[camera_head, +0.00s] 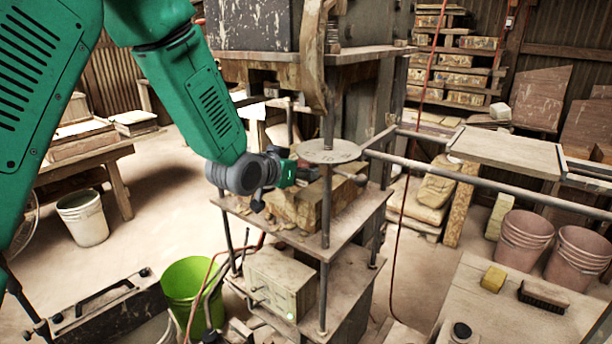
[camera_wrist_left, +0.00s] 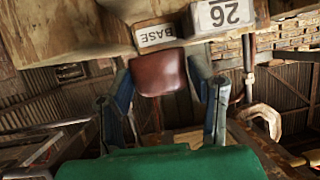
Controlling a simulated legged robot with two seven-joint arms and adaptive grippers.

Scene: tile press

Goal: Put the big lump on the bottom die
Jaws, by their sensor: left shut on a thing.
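A reddish-brown clay lump (camera_wrist_left: 158,74) sits between the two fingers of my left gripper (camera_wrist_left: 162,82) in the left wrist view, and the fingers close on its sides. In the head view my left gripper (camera_head: 300,172) reaches into the press from the left, and I cannot make out the lump there. A pale, blocky bottom die (camera_head: 338,196) rests on the press's middle plate, just below and beside the gripper. In the wrist view a block with an upside-down BASE label (camera_wrist_left: 156,35) is close to the lump; I cannot tell if they touch. My right gripper is not in view.
A round plate (camera_head: 328,151) hangs on a rod close to the gripper, and press posts (camera_head: 326,210) stand around the die. A long bar (camera_head: 480,175) crosses to the right. A bench with a yellow sponge (camera_head: 493,278) and brush (camera_head: 542,296) is at lower right.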

